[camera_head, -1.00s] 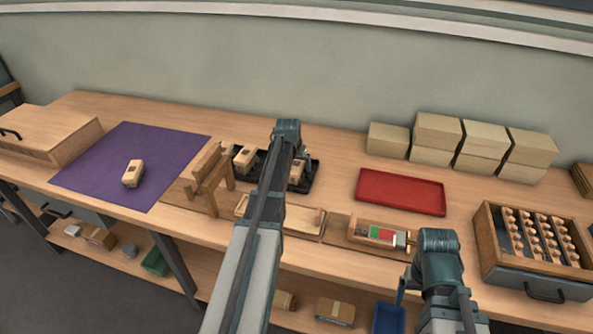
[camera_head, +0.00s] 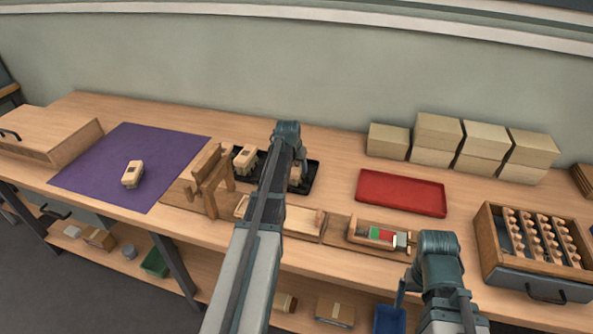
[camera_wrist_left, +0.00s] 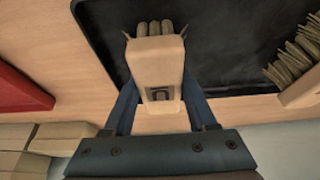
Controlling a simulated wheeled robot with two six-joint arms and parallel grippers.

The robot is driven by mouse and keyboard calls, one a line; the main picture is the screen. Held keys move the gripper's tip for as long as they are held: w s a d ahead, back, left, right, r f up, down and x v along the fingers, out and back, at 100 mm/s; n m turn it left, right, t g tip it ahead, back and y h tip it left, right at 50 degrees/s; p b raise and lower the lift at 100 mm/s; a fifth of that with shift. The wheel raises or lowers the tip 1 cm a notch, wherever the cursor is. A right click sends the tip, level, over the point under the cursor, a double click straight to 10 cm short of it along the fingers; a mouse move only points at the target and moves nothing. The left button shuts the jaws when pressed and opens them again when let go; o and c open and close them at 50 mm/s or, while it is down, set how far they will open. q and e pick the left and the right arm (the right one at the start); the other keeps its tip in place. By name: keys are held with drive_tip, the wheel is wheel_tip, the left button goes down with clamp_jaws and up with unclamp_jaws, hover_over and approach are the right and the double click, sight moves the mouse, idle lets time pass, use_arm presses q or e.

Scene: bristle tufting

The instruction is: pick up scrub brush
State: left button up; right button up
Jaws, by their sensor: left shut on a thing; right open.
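A scrub brush, a pale wooden block with bristle tufts (camera_wrist_left: 156,62), is between the two fingers of my left gripper (camera_wrist_left: 157,100) in the left wrist view. The gripper is shut on its sides, over the black tray (camera_wrist_left: 225,50). Whether the brush touches the tray I cannot tell. In the head view my left arm partly hides this brush (camera_head: 295,174). A second brush (camera_head: 245,158) is at the tray's left end, and a third (camera_head: 132,174) lies on the purple mat (camera_head: 165,150). My right gripper (camera_head: 408,241) is open beside the small wooden box with red and green parts (camera_head: 380,234).
A wooden stand (camera_head: 208,182) is close to the tray's left. A red tray (camera_head: 400,193) and stacked tan blocks (camera_head: 437,132) are to the right. A crate of wooden pieces (camera_head: 487,245) stands at the far right. The table behind the mat is clear.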

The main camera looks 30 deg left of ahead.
sight(297, 163)
use_arm(q)
clamp_jaws()
drive_tip(key=shift+r, duration=0.15)
wheel_tip(297, 163, up, 2)
drive_tip(key=shift+p, duration=1.1)
drive_tip(key=shift+p+v, duration=1.15)
drive_tip(key=s+d, duration=0.1)
drive_tip(key=s, duration=0.4)
drive_tip(key=s+d, duration=0.1)
drive_tip(key=s, duration=0.3)
drive_tip(key=s+d+r+p, duration=0.1)
drive_tip(key=s, duration=0.4)
drive_tip(key=shift+s+d, duration=0.3)
drive_tip(key=shift+s, duration=0.05)
drive_tip(key=shift+o, duration=1.8)
unclamp_jaws()
drive_tip(key=c, duration=0.6)
